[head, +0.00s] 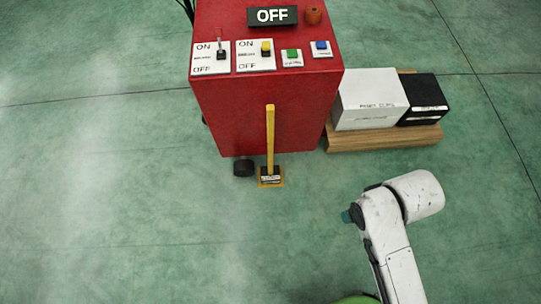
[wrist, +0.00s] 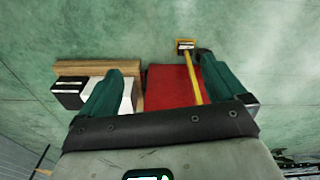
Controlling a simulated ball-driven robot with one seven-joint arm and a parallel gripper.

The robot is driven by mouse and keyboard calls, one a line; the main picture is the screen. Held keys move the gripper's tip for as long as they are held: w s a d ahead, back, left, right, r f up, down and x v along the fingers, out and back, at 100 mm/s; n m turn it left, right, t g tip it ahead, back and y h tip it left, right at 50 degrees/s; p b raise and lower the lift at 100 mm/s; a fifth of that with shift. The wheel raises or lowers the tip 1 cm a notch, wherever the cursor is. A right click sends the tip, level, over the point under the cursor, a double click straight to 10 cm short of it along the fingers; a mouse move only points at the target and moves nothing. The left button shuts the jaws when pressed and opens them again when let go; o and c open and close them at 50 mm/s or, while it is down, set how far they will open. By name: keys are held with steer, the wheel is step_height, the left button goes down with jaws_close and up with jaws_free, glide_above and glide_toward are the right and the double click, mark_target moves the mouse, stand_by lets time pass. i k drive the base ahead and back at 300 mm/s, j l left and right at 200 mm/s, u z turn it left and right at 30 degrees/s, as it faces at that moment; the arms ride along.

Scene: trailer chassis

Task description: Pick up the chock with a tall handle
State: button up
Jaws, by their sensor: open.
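The chock (head: 270,142) has a tall, thin yellow handle and a small black and yellow base on the green floor. It stands upright in front of the red cabinet. In the wrist view the chock (wrist: 193,78) shows upside down, its handle between my finger tips in the picture, closer to the right finger. My gripper (wrist: 160,63) is open and empty, with two teal fingers spread apart. In the head view only a teal bit of my gripper (head: 347,215) shows, to the right of the chock and nearer the camera, clear of it.
The red cabinet (head: 255,115) carries switches, buttons and an OFF sign (head: 272,16). A black wheel (head: 244,168) sits left of the chock base. A wooden pallet (head: 380,140) with a white box (head: 369,103) and a black box (head: 424,103) stands right. Floor in front is clear.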

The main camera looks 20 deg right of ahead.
mark_target(270, 174)
steer(key=i+j, duration=0.25)
steer(key=i, duration=0.15)
steer(key=i+j, duration=0.3)
steer(key=i, duration=0.15)
steer(key=i+j, duration=0.25)
steer(key=i, duration=0.15)
